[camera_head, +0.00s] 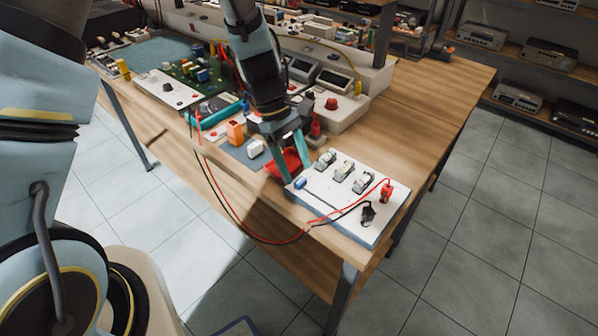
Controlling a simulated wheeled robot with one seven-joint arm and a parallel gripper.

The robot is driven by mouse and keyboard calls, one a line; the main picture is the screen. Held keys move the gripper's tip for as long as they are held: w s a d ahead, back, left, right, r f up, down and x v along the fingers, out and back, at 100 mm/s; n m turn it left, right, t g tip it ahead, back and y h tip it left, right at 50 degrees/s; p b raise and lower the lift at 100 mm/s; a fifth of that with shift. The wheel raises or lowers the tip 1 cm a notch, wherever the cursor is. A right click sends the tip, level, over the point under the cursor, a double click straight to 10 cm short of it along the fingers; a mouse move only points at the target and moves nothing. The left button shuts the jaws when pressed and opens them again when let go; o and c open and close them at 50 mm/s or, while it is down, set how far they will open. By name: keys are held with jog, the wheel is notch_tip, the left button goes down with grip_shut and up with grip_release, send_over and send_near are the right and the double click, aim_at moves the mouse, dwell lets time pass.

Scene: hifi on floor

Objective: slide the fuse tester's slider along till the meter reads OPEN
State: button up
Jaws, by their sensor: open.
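The fuse tester appears to be the white board (338,206) on the near right corner of the bench. It carries a row of three clear holders (345,170), a small blue block (300,183) at its left end, and red (386,190) and black (368,213) lead ends at its right. I cannot tell which part is the slider. My gripper (297,169) is open, pointing down at the board's left end, near the blue block; contact is unclear. A teal-cased meter (216,112) lies farther left, partly hidden; its reading is not legible.
Loose red and black leads (258,238) hang over the front edge. The bench top (425,95) is bare at right.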

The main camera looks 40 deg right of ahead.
aim_at(300, 184)
jog(key=shift+x, duration=1.45)
grip_shut()
dwell(0.4)
